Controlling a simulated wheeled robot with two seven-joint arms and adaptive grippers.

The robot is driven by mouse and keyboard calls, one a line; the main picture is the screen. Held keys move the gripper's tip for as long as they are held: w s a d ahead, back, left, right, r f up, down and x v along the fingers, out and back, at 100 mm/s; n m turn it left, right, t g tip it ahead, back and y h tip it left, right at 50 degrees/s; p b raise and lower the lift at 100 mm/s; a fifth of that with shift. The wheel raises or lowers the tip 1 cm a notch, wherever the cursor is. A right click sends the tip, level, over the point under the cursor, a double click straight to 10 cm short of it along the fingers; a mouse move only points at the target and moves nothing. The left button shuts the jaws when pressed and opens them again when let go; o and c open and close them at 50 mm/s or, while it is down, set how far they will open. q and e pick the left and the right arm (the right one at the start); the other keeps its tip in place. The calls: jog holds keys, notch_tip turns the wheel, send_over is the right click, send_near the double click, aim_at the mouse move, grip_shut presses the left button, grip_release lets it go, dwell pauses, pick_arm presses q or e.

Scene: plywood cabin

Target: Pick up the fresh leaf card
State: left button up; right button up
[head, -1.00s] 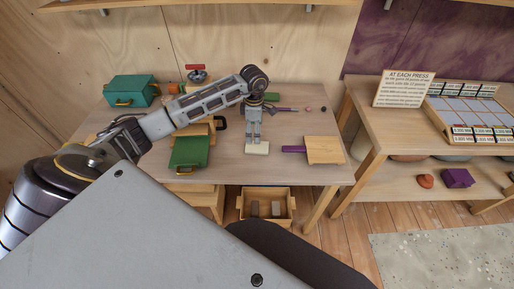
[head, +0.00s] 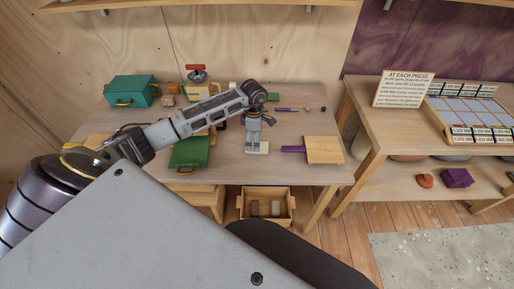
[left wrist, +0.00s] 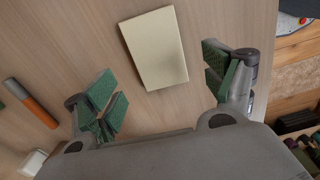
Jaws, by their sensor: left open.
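A pale cream rectangular card (head: 258,149), which I take for the fresh leaf card, lies flat near the front edge of the wooden table. In the left wrist view the card (left wrist: 155,48) lies beyond and between the spread fingers, slightly tilted in the picture. No marking on it can be made out. My left gripper (head: 255,136) is open and empty, pointing down above the card. Its green-padded fingers (left wrist: 165,90) stand apart on either side, and neither visibly touches the card. My right gripper is not in view.
A board with a purple handle (head: 323,150) lies right of the card. A green box (head: 190,152) stands to the left, under my forearm. A teal case (head: 132,90) stands farther back. An orange-and-grey stick (left wrist: 30,103) lies left in the wrist view.

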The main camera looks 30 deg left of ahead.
pick_arm(q)
jog(key=shift+f, duration=1.8)
jog(key=c, duration=1.1)
jog(key=shift+a+r, duration=0.1)
jog(key=shift+r, duration=0.5)
notch_tip(320, 180, up, 7)
jog(key=shift+f, duration=0.1)
jog(key=shift+r, duration=0.95)
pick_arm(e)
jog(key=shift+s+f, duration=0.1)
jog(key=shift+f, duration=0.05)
